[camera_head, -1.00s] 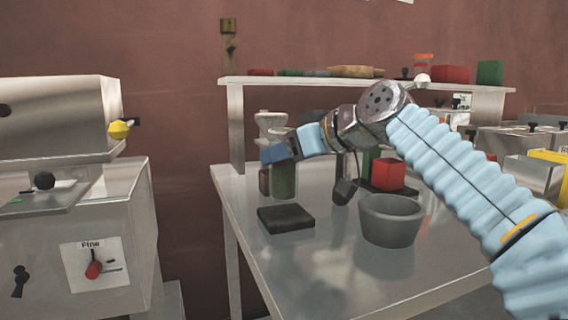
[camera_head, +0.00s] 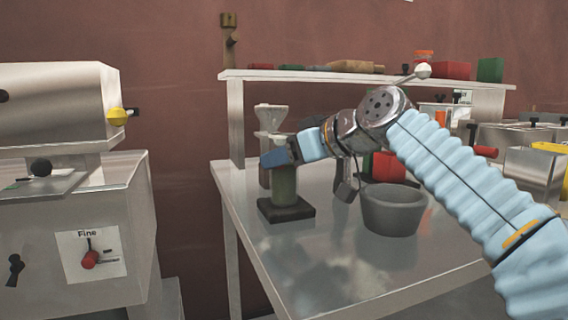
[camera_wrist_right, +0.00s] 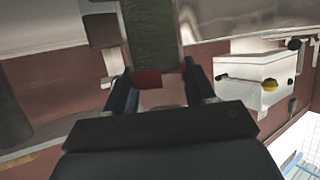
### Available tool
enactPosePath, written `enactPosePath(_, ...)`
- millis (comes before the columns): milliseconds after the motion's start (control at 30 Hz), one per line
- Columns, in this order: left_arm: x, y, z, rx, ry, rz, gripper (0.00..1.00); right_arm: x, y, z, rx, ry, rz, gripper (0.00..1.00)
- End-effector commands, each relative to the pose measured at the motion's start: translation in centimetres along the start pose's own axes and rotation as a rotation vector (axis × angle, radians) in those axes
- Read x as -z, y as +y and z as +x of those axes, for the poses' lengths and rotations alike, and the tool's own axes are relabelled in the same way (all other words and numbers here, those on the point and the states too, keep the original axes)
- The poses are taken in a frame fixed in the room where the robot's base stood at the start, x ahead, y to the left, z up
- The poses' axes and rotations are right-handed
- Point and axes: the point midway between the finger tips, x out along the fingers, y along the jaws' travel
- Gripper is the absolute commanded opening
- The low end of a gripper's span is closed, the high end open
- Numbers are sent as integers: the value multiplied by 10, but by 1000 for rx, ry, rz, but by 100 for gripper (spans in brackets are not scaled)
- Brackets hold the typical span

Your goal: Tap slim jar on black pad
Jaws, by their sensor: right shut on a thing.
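The slim jar (camera_head: 284,186) is a narrow dark green cylinder with a grey top, upright over the black pad (camera_head: 271,212). Its bottom is at the pad's surface and appears to touch it. My right gripper (camera_head: 279,157) is shut on the jar's upper part. In the right wrist view the jar (camera_wrist_right: 150,35) sits between the two fingers (camera_wrist_right: 160,85), with a red patch at its end. The pad is a flat dark square on the metal table (camera_head: 330,265). My left gripper is not in view.
A grey bowl (camera_head: 394,212) stands right of the pad, with a red block (camera_head: 388,166) behind it. A pale funnel-topped stand (camera_head: 270,122) is behind the jar. A shelf (camera_head: 300,76) spans the back. The table front is clear.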

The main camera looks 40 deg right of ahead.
Motion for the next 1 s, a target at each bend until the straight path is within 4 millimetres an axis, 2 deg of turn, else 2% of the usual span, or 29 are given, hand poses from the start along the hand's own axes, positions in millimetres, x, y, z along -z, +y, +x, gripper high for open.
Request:
enactPosePath(167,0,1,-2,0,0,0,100,2,0,-1,0,1,0,19)
enactPosePath(533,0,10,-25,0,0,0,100,28,0,-11,1,1,0,19)
enactPosePath(1000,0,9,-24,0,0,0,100,27,0,-11,1,1,0,19)
